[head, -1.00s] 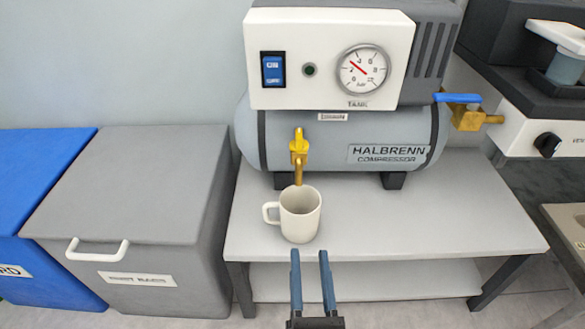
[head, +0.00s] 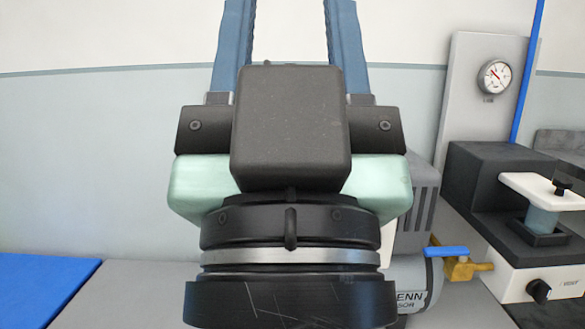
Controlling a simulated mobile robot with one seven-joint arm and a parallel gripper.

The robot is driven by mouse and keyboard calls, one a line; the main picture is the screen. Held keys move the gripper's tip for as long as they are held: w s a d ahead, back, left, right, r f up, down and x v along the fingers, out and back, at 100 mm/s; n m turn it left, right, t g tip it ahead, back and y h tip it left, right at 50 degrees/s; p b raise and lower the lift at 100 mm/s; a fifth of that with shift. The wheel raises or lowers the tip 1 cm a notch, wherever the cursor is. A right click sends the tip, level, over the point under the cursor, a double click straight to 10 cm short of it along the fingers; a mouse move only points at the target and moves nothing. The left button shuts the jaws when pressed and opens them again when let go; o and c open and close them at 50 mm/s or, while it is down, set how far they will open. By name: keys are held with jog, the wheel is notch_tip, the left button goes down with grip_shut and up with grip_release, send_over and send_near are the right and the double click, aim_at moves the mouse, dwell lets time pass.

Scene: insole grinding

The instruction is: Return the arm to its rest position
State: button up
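My gripper (head: 290,25) is raised close in front of the head camera and fills the middle of the view. Its two blue fingers point up and stand well apart, with nothing between them in the visible part. The fingertips are cut off by the top edge. The gripper hides most of the compressor (head: 427,195), of which only the right side shows. The mug and the table top before the compressor are not visible.
A machine with a white clamp plate (head: 548,190) and black knob stands at the right. Behind it are a wall panel with a gauge (head: 494,77) and a blue pipe (head: 526,75).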

notch_tip(320, 180, up, 36)
jog(key=p, duration=3.4)
jog(key=shift+w, duration=0.15)
